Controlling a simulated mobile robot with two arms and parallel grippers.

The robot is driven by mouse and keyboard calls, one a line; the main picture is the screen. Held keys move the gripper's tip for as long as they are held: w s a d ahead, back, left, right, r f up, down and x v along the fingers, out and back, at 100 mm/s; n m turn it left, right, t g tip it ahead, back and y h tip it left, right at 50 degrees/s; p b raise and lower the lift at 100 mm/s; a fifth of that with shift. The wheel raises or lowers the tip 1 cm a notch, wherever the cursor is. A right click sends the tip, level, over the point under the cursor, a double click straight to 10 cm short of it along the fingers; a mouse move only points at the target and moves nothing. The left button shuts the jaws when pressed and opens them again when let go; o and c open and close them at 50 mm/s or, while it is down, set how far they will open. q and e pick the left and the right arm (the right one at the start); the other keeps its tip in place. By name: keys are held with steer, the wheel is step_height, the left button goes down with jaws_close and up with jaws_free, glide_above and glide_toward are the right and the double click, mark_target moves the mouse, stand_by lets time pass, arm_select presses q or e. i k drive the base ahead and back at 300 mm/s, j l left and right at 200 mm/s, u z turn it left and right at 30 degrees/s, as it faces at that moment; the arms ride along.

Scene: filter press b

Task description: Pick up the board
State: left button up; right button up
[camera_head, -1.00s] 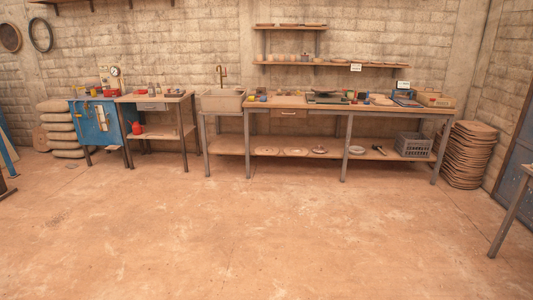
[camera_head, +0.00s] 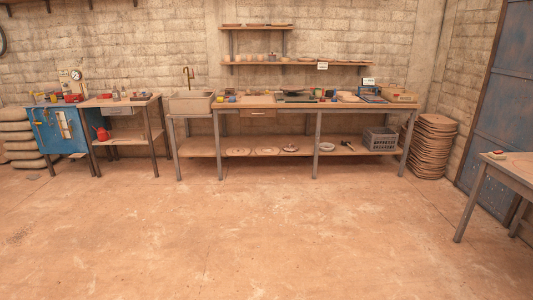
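I cannot clearly tell a board apart in the head view. Several small flat items lie on the long workbench (camera_head: 262,101) against the back wall, too small to name surely. A smaller table (camera_head: 507,172) at the right edge is cut off by the frame, with a small red and white item (camera_head: 497,155) on it. Neither of my grippers is in view.
Open bare floor (camera_head: 250,235) lies in front of me. A sink (camera_head: 191,102), a small side table (camera_head: 123,103) and a blue cabinet (camera_head: 58,130) stand left of the workbench. A stack of brown sheets (camera_head: 433,147) and a blue door (camera_head: 497,95) are at right.

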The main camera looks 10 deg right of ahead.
mark_target(261, 150)
steer(key=i+l+z, duration=0.3)
steer(key=i, duration=0.3)
steer(key=i+z, duration=0.35)
steer(key=i, duration=0.25)
steer(key=i+z, duration=0.1)
steer(key=i, duration=3)
steer(key=i+l+u, duration=0.1)
steer(key=i, duration=0.6)
steer(key=i+l, duration=0.15)
steer(key=i, duration=0.6)
